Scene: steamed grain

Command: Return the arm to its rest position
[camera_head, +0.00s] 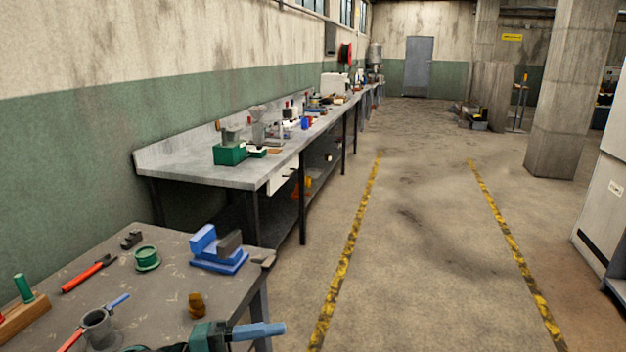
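Neither of my grippers shows in the head view, and no part of my arms can be made out. The near workbench (100,255) fills the lower left, with tools on its top. A teal tool with a blue handle (258,331) lies at its front edge, cut off by the bottom of the picture.
A longer workbench (190,168) runs along the wall. Open floor (425,260) lies right, with a pillar (570,90) beyond.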

